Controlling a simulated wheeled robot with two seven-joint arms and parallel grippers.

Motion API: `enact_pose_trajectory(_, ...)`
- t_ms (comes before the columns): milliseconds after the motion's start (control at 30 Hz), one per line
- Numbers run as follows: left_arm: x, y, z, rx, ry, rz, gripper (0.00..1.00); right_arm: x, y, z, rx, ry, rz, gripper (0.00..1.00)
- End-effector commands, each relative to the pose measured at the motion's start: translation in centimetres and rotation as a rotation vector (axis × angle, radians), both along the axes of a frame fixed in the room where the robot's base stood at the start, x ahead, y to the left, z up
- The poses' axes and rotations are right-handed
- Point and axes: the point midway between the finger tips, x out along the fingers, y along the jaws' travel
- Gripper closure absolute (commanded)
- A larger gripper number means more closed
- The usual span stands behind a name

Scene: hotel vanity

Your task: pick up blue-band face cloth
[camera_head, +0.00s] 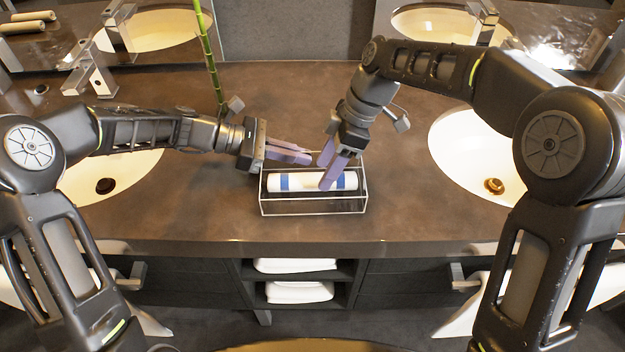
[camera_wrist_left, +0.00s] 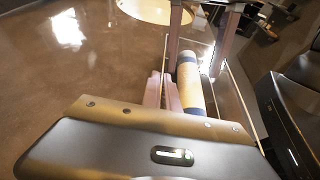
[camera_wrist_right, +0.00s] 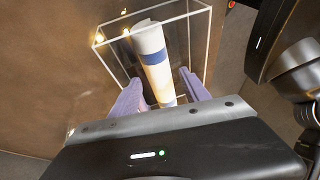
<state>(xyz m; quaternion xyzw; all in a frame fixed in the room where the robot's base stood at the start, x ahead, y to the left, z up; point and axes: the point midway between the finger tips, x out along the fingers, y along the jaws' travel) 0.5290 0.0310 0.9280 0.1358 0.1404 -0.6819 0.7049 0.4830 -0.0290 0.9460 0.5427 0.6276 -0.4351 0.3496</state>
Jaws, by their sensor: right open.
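The blue-band face cloth (camera_head: 298,182) is a white roll with blue bands, lying inside a clear box (camera_head: 313,206) on the counter. My right gripper (camera_head: 328,170) is open over the box, pointing down. In the right wrist view its lilac fingers (camera_wrist_right: 160,84) stand on either side of the near part of the cloth (camera_wrist_right: 152,50), and I see no grip on it. My left gripper (camera_head: 303,155) is shut and empty at the box's back left side. In the left wrist view its fingers (camera_wrist_left: 163,78) lie together beside the cloth (camera_wrist_left: 190,88).
A sink basin (camera_head: 470,150) lies to the right and another (camera_head: 115,175) to the left. A green stalk (camera_head: 208,55) stands behind my left wrist. Folded white towels (camera_head: 298,291) sit on shelves below the counter. The counter in front of the box is clear.

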Motion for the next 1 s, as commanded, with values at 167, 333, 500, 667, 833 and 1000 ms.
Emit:
enact_pose_trajectory(167,0.0,0.0,0.0,0.0,0.0,0.0,1.0,-0.4,0.8,-1.9,0.0,0.001,0.001,0.46)
enact_pose_trajectory(333,0.0,0.0,0.0,0.0,0.0,0.0,1.0,-0.4,0.9,-2.1,0.0,-0.001,0.001,0.46)
enact_pose_trajectory(500,0.0,0.0,0.0,0.0,0.0,0.0,1.0,-0.4,0.9,-2.1,0.0,-0.001,0.001,0.46)
enact_pose_trajectory(667,0.0,0.0,0.0,0.0,0.0,0.0,1.0,-0.4,0.9,-2.0,0.001,-0.001,-0.001,0.46)
enact_pose_trajectory(833,0.0,0.0,0.0,0.0,0.0,0.0,1.0,-0.4,0.9,-2.0,0.001,-0.001,-0.001,0.49)
enact_pose_trajectory(1000,0.0,0.0,0.0,0.0,0.0,0.0,1.0,-0.4,0.9,-2.0,0.001,-0.001,-0.001,0.63)
